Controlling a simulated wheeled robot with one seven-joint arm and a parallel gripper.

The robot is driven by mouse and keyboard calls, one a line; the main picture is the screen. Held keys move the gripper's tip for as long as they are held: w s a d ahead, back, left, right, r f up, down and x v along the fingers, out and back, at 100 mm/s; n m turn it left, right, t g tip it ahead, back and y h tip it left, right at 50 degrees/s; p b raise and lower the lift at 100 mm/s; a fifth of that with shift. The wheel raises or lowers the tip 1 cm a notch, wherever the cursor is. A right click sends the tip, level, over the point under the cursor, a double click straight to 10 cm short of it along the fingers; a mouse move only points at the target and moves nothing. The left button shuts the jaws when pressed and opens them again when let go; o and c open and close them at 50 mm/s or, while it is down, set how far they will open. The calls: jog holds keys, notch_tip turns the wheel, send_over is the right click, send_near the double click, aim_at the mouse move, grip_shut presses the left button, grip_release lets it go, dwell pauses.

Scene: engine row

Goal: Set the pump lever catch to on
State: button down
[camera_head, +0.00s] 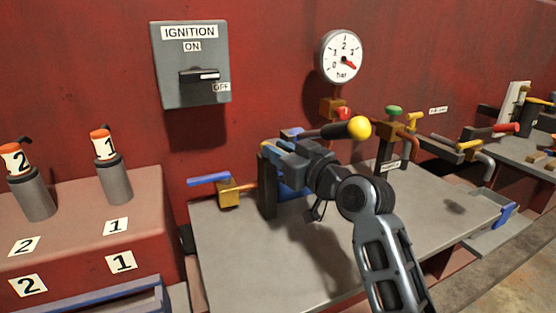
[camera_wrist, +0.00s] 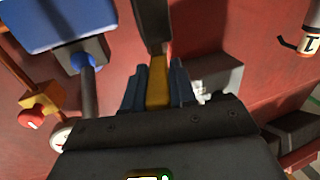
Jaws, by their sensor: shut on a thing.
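The blue pump (camera_head: 292,192) stands on the grey bench, mostly hidden behind my gripper. Its dark lever (camera_head: 335,131) with a yellow knob (camera_head: 359,127) sticks out to the right above my wrist. My gripper (camera_head: 277,153) is at the left side of the pump. In the wrist view, my gripper (camera_wrist: 157,88) is shut on a small yellow piece, apparently the catch (camera_wrist: 157,93), at the end of a dark bar (camera_wrist: 151,22). The pump's blue body also shows there at upper left (camera_wrist: 65,18). I cannot tell which way the catch is set.
A brass valve with a blue handle (camera_head: 208,180) is left of the pump. A gauge (camera_head: 341,56) and a grey ignition switch (camera_head: 190,65) are on the red wall. Pipes with a green knob (camera_head: 394,110) stand at right. Numbered canisters (camera_head: 115,182) stand left. The bench front (camera_head: 270,265) is clear.

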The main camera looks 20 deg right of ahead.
dwell(0.3)
jog(key=c, duration=1)
grip_release()
jog(key=shift+s, duration=0.1)
jog(key=v, duration=0.7)
jog(key=shift+s+d+b, duration=0.15)
jog(key=shift+s+b, duration=0.15)
jog(key=shift+c, duration=0.3)
